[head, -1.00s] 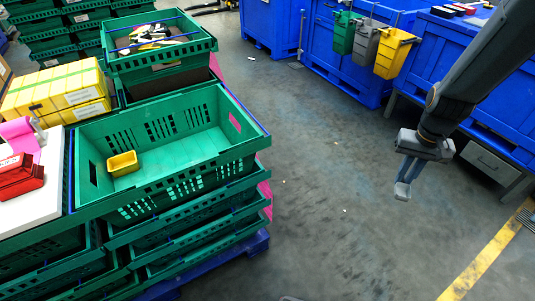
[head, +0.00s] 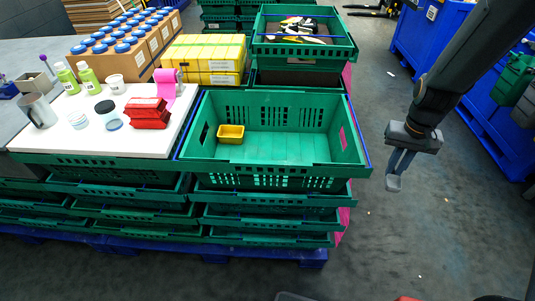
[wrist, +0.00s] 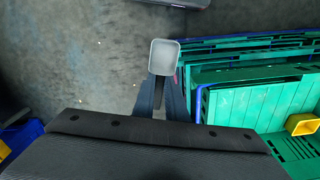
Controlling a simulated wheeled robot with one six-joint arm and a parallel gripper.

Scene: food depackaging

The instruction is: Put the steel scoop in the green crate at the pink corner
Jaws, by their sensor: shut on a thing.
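My gripper (head: 399,164) is shut on the steel scoop (head: 393,184), which hangs below the fingers. In the wrist view the grey, squarish scoop head (wrist: 163,57) extends past the fingertips (wrist: 160,97). The green crate (head: 285,150) is the open top one of a stack, left of my gripper. It has a pink patch (head: 343,138) on its right-hand wall. A small yellow tub (head: 231,137) lies in the crate at its left side. My gripper and the scoop are outside the crate, over the floor to its right.
A white board (head: 95,140) with bottles, jars, a mug and red packs is left of the crate. Behind stand yellow boxes (head: 205,52) and another green crate (head: 345,50) with dark and yellow items. Blue bins (head: 430,40) stand at the back right.

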